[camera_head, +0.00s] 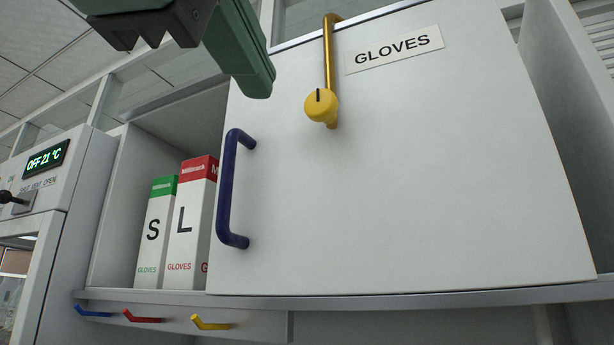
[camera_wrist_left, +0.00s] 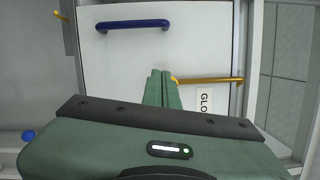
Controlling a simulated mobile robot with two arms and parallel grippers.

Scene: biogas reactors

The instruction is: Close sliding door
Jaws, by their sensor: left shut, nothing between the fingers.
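The white sliding door (camera_head: 420,200) carries a "GLOVES" label (camera_head: 395,49) and a dark blue handle (camera_head: 228,190) at its left edge. The door covers the middle and right of the cabinet; the compartment to its left is open. My left gripper (camera_head: 258,92) is shut and empty, up and right of the handle in the head view. In the left wrist view, the gripper fingers (camera_wrist_left: 162,75) are pressed together before the door (camera_wrist_left: 130,58), with the blue handle (camera_wrist_left: 133,25) beyond their tips to the left. The right gripper is not in view.
A yellow hook with a knob (camera_head: 322,105) hangs in front of the door's upper part. Glove boxes marked S (camera_head: 153,232) and L (camera_head: 190,225) stand in the open compartment. Coloured hooks (camera_head: 142,316) line the edge below. A device with a display (camera_head: 46,160) stands left.

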